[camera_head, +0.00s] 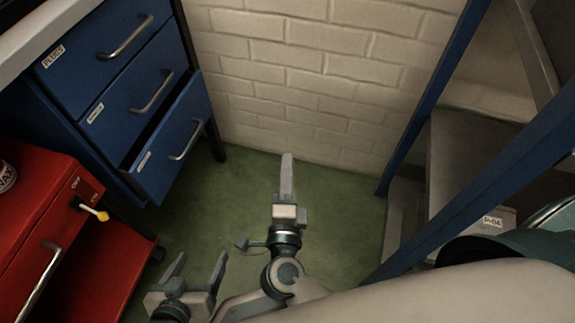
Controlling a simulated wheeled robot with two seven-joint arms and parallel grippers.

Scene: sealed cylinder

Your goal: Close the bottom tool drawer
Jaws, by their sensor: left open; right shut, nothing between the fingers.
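The blue tool cabinet (95,105) stands at upper left with a stack of drawers. Its bottom drawer (165,160) is pulled partly out, with a dark gap along its top edge and a silver bar handle (187,140) on its front. The drawers above it look shut. My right gripper (287,165) is shut and empty, over the green floor to the right of the drawer and apart from it. My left gripper (199,266) is open and empty, lower in the picture, below the drawer and not touching it.
A red cabinet (35,195) with a yellow-tipped lever stands at left, near the blue cabinet. A white brick wall (310,75) closes the back. A blue-framed shelf (425,95) stands at right. Green floor (225,200) is clear between drawer and grippers.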

